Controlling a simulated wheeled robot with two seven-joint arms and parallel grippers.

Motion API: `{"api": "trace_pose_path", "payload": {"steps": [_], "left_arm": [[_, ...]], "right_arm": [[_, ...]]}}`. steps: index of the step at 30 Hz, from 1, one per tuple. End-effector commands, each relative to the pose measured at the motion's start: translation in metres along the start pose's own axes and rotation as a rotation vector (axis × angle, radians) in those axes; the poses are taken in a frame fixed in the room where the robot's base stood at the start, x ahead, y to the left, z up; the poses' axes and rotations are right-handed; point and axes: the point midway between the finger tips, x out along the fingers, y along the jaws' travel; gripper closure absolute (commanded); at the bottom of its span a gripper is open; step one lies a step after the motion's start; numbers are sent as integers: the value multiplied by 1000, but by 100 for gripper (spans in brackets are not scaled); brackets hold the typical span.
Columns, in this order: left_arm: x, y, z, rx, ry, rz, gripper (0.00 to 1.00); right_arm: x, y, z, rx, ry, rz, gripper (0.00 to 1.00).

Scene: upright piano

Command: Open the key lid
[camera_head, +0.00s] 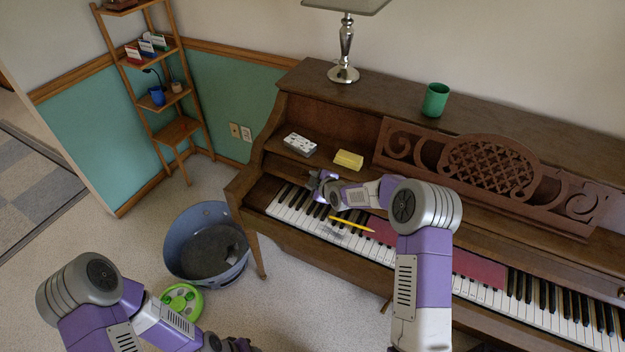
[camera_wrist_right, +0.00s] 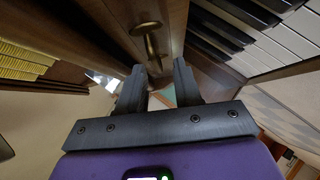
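The upright piano (camera_head: 300,110) has its black and white keys (camera_head: 300,208) uncovered; keys also fill the upper right of the wrist view (camera_wrist_right: 245,45). The key lid is seen as a dark wooden strip (camera_wrist_right: 172,30) behind the keys, with a brass knob (camera_wrist_right: 148,32) on it. My right gripper (camera_head: 322,183) is over the left end of the keyboard. In the right wrist view its fingers (camera_wrist_right: 158,76) are apart and empty, with the knob just beyond their tips and no clear contact. My left gripper (camera_head: 232,345) is low at the bottom edge, partly cut off; its fingers are unclear.
A yellow pencil (camera_head: 350,224) and a red strip (camera_head: 480,269) lie along the keys. A yellow block (camera_head: 348,160) and a white box (camera_head: 299,144) lie on the ledge. A lamp (camera_head: 345,45) and green cup (camera_head: 435,100) stand on top. A blue bin (camera_head: 190,262) stands left.

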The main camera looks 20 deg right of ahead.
Motion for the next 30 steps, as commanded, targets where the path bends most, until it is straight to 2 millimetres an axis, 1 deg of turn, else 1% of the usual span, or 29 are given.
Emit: {"api": "trace_pose_path", "payload": {"steps": [1, 9, 13, 18, 30], "left_arm": [[-2, 1, 0, 0, 0, 0, 57], [-10, 4, 0, 0, 0, 0, 57], [-12, 5, 0, 0, 0, 0, 57], [-13, 5, 0, 0, 0, 0, 57], [-12, 5, 1, 0, 0, 0, 57]], "right_arm": [[-8, 2, -1, -1, 0, 1, 66], [-49, 2, -1, 1, -1, 1, 66], [-62, 2, -1, 0, 0, 2, 66], [-68, 1, 0, 0, 1, 1, 66], [-68, 1, 0, 0, 1, 1, 66]]}}
